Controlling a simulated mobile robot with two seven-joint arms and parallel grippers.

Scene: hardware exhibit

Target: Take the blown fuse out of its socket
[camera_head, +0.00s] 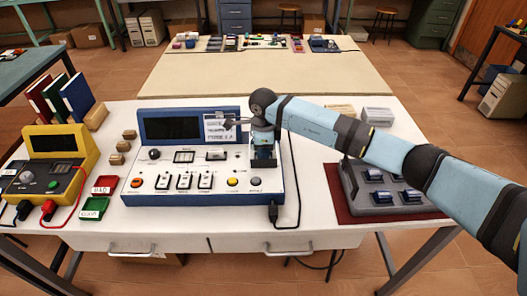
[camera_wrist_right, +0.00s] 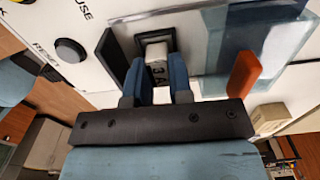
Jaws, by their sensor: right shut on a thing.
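The blue-and-white bench unit (camera_head: 137,185) stands on the white table. My right gripper (camera_head: 262,158) is at its right side, above the grey reset button (camera_head: 256,181), and hides the fuse in the head view. In the right wrist view the two blue fingers (camera_wrist_right: 164,84) are closed on the sides of a pale fuse (camera_wrist_right: 157,66) marked "3 A". The fuse's far end is at the dark-framed socket (camera_wrist_right: 146,36); I cannot tell how deep it sits. My left gripper is not in view.
A clear panel (camera_wrist_right: 225,45) with an orange tab (camera_wrist_right: 243,72) is beside the socket. A red tray (camera_head: 104,185) and a green tray (camera_head: 93,210) lie left of the unit. A grey holder (camera_head: 362,203) with several dark blue pieces stands on a dark red mat (camera_head: 337,195) to the right.

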